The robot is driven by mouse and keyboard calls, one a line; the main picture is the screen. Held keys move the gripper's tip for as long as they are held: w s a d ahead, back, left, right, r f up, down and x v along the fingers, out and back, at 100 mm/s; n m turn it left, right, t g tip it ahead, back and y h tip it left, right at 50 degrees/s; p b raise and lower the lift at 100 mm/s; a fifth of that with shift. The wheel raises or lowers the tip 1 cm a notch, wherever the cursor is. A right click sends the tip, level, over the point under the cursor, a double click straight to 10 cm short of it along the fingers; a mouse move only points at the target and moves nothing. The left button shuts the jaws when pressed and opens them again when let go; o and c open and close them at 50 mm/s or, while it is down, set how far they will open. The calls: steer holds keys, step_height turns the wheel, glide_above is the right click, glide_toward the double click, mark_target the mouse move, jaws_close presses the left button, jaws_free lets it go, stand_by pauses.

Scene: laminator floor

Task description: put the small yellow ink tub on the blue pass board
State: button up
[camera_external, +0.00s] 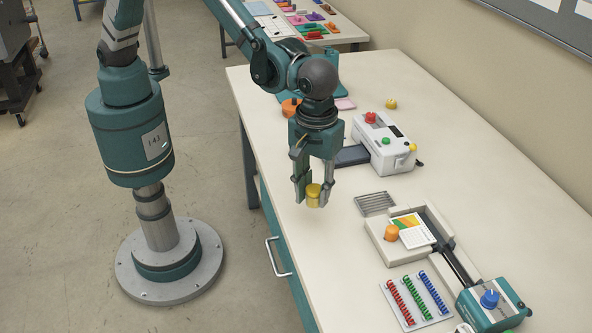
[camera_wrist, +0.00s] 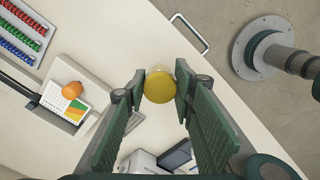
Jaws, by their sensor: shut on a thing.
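My gripper (camera_external: 314,192) points down over the left part of the white table and is shut on a small yellow ink tub (camera_external: 313,199). In the wrist view the round yellow lid of the tub (camera_wrist: 159,87) sits between my fingertips (camera_wrist: 158,90). I cannot tell exactly how far the tub is above the table. A dark blue flat board (camera_external: 351,156), which looks like the blue pass board, lies behind and right of my gripper, against the white machine. It is partly hidden by my gripper and also shows in the wrist view (camera_wrist: 176,154).
The white machine (camera_external: 384,142) has red, green and yellow knobs. A beige device (camera_external: 398,252) carries a colourful card and an orange tub (camera_external: 391,233). Coil spines (camera_external: 417,298) lie in front, a grey grate (camera_external: 375,203) nearby. A yellow round thing (camera_external: 391,104) stands behind.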

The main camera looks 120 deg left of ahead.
steer(key=shift+a, duration=0.1)
steer(key=s+a+r+n+p, duration=0.1)
steer(key=s+a+n, duration=0.2)
steer(key=a, duration=1)
steer(key=s+a+n, duration=0.3)
steer(key=s+a, duration=0.5)
steer(key=a, duration=0.6)
steer(key=s+a+r+n+p, duration=0.1)
steer(key=s+a+n, duration=0.2)
steer(key=a, duration=1)
steer(key=s, duration=0.2)
steer(key=shift+s+a+r+n+p, duration=0.25)
steer(key=shift+s+r+n+p, duration=0.05)
steer(key=shift+r+n+p, duration=0.1)
steer(key=shift+f, duration=0.1)
steer(key=shift+f, duration=3.1)
steer(key=shift+f, duration=0.1)
steer(key=shift+f, duration=1.8)
steer(key=shift+f+b, duration=0.15)
steer(key=shift+b, duration=0.25)
